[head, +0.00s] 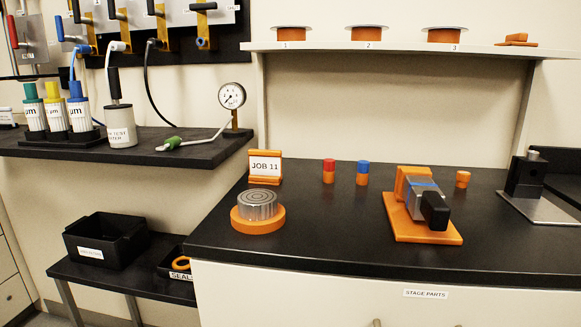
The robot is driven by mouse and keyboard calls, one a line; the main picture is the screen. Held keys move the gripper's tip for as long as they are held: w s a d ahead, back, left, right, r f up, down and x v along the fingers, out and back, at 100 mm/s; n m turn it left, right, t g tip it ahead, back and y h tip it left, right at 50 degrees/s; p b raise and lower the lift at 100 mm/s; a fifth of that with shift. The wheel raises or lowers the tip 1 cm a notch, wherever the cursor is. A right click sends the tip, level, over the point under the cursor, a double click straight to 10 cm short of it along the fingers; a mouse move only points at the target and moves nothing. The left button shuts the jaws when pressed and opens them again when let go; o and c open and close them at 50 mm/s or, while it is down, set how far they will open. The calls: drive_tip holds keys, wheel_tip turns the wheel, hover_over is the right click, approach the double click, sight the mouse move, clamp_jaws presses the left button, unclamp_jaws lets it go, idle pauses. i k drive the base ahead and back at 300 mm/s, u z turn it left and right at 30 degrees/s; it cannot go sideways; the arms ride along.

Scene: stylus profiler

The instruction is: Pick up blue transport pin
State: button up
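The blue transport pin (362,166) appears as a short blue cylinder at the back middle of the black bench in the head view. It stands upright in a small orange holder (362,179). A similar red pin (329,165) stands in its own orange holder just to the left. I cannot see my gripper in this view.
Left of the pins are the JOB 11 sign (265,166) and a silver disc (257,204) on an orange base. To the right are an orange fixture (424,219), an empty-looking orange holder (462,179) and a black stand (525,175). Bench in front of the pins is clear.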

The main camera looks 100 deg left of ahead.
sight(363, 165)
drive_tip(key=u, duration=2.05)
